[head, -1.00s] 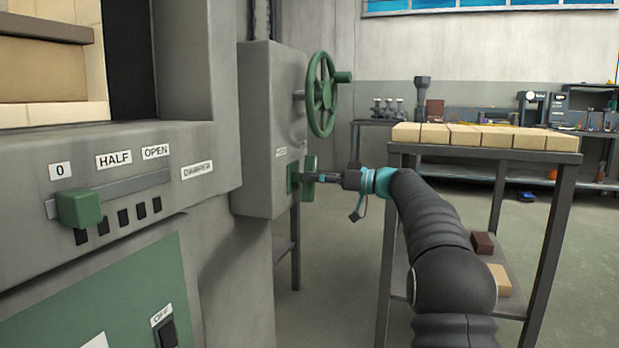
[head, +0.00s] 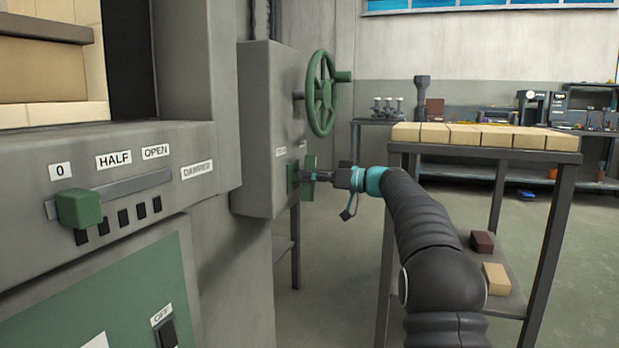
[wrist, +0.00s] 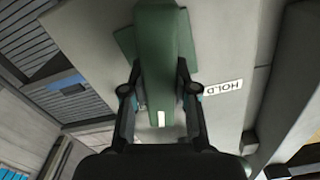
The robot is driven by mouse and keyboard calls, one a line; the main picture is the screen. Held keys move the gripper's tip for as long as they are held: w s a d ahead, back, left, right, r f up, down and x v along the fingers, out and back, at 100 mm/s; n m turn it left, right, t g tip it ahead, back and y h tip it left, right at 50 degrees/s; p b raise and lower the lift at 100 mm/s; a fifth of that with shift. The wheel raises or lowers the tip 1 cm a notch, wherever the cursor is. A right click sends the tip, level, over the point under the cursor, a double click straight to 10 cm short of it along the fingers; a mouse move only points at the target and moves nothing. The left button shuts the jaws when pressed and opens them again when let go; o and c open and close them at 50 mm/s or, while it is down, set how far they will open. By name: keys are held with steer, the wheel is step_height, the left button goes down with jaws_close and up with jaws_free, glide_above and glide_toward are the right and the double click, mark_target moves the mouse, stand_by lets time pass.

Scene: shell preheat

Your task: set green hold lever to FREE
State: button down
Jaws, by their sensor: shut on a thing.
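The green hold lever (head: 309,177) stands out from the side of the grey box (head: 264,150), below the green handwheel. My gripper (head: 318,177) is shut on the lever, one finger on each side. The lever's label in the head view is too small to read, and I see no FREE mark.
The green handwheel (head: 321,94) sits just above my gripper. A damper slider with a green knob (head: 79,208) is at the left. A bench topped with pale bricks (head: 485,134) stands right of and behind my arm. Open floor lies beyond.

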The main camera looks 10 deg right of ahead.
steer(key=shift+m, duration=1.5)
steer(key=c, duration=0.9)
jaws_free()
steer(key=v, duration=1.2)
